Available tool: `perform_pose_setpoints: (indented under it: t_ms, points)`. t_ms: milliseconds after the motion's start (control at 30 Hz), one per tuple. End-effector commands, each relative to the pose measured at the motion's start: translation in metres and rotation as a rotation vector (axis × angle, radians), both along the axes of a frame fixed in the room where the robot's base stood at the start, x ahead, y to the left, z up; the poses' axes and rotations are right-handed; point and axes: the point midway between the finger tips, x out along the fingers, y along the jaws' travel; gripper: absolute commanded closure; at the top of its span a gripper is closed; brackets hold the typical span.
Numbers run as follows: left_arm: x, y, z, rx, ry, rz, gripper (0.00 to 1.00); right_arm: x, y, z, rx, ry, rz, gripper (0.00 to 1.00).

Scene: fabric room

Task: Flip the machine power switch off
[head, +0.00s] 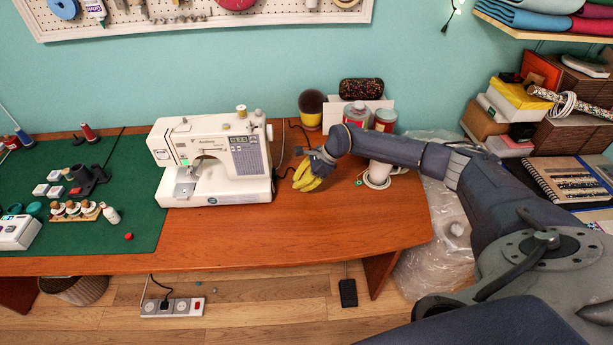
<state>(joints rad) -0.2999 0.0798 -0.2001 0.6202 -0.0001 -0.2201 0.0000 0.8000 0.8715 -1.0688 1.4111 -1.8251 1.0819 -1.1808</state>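A white sewing machine (205,140) stands upright on the wooden table, left of centre in the head view. Its right end faces my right gripper, and I cannot make out the power switch there. My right gripper (302,158) reaches in from the right and is a short gap to the right of the machine, apart from it. My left gripper is not in view.
A green cutting mat (140,165) with sewing supplies covers the table's left side. A cable runs behind the machine. The table front (300,235) is clear. A power strip (172,307) lies on the floor.

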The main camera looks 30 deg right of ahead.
Motion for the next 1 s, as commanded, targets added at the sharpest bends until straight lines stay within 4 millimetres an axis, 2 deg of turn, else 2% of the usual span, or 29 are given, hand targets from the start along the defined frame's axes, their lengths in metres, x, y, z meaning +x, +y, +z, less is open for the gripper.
perform_pose_setpoints:
  t_ms: [167,433,667,1000]
  points:
    - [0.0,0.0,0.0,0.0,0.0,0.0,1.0,0.007,0.017,-0.024,0.001,0.001,0.0,1.0]
    - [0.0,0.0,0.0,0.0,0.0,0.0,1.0,0.019,0.043,-0.027,0.001,0.0,0.0,1.0]
    - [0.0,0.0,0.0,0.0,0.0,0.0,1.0,0.023,0.05,-0.029,0.0,0.0,0.0,1.0]
    - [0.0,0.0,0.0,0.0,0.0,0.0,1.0,0.023,0.051,-0.029,0.0,0.0,0.0,1.0]
